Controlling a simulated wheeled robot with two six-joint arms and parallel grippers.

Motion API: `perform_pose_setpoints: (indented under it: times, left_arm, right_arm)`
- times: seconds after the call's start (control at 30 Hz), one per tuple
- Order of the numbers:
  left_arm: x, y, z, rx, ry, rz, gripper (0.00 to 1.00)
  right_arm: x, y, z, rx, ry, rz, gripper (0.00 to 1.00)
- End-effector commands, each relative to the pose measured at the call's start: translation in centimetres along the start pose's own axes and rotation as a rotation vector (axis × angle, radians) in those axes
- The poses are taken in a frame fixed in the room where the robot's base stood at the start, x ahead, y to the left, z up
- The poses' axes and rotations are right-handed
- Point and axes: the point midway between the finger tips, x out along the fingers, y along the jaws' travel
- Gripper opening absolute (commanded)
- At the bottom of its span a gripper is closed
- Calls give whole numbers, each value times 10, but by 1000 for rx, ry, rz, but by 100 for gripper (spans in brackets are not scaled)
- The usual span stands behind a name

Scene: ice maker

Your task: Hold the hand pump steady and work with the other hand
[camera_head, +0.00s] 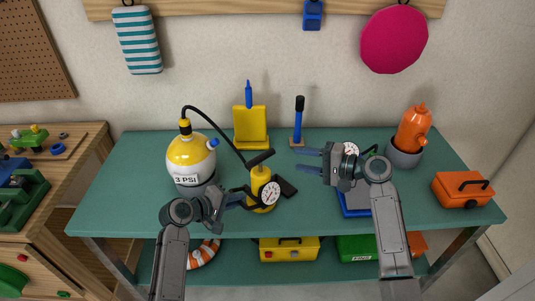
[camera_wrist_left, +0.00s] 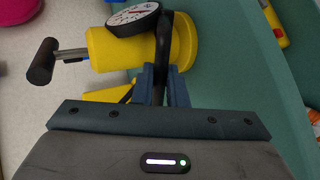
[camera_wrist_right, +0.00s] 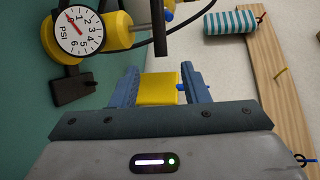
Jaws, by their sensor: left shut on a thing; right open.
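The yellow hand pump (camera_head: 260,182) stands on the green table, with a black T-handle (camera_head: 260,158) on top and a round white gauge (camera_head: 270,193) at its front. My left gripper (camera_head: 238,199) is shut on the pump's black side grip, which shows between its fingers in the left wrist view (camera_wrist_left: 160,78). My right gripper (camera_head: 303,160) is open and empty, to the right of the pump, with its fingers pointing left. In the right wrist view the T-handle (camera_wrist_right: 160,28) lies ahead of the fingers, apart from them. The handle is raised on a metal rod.
A black hose (camera_head: 219,127) runs to a yellow and white tank (camera_head: 191,160) marked 3 PSI. A yellow stand (camera_head: 250,127) and a black-topped blue tool (camera_head: 299,120) stand behind. A blue-based gauge device (camera_head: 353,200) is under my right arm. An orange bottle (camera_head: 413,128) stands right.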

Motion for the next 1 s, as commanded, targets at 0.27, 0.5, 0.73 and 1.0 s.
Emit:
perform_pose_setpoints:
  times: [0.27,0.5,0.73,1.0]
  left_arm:
    - [0,0,0,0,-1,-1,0]
    - [0,0,0,0,-1,-1,0]
    - [0,0,0,0,-1,-1,0]
    - [0,0,0,0,0,-1,0]
  right_arm:
    - [48,-1,1,5,-2,-4,41]
    - [92,-1,1,3,-2,-2,41]
    - [114,0,0,1,-1,-1,41]
    - [116,0,0,0,0,0,41]
